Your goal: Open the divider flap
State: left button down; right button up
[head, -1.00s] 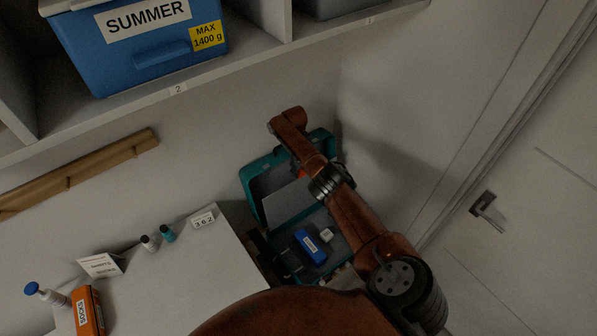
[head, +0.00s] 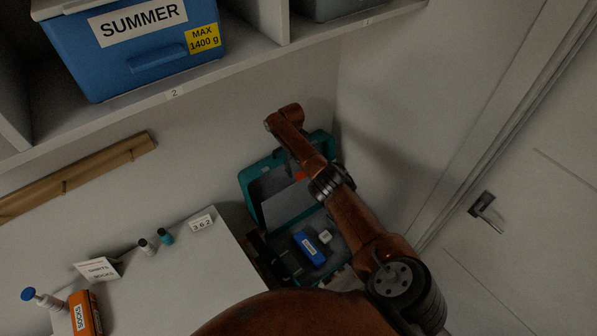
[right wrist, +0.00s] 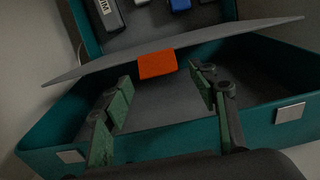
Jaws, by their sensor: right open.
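An open teal suitcase (head: 249,183) sits low in the corner. Its grey divider flap (head: 286,206) stands tilted between the two halves. In the right wrist view the flap (right wrist: 225,37) crosses the picture as a thin slanted panel, with an orange tab (right wrist: 157,64) at its near edge. The tab (head: 301,175) also shows beside my arm in the head view. My right gripper (right wrist: 161,76) is open, its green-padded fingers either side of the tab's line; contact is not visible. My left gripper is out of view.
A blue box (head: 311,247) and a small white item (head: 325,236) lie in the near half of the case. A white table (head: 190,270) is at left, a shelf (head: 250,62) above and a door (head: 540,210) at right.

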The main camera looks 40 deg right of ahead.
notch_tip(320, 180, up, 10)
jog(key=w, duration=0.1)
jog(key=shift+f, duration=0.2)
dwell(0.5)
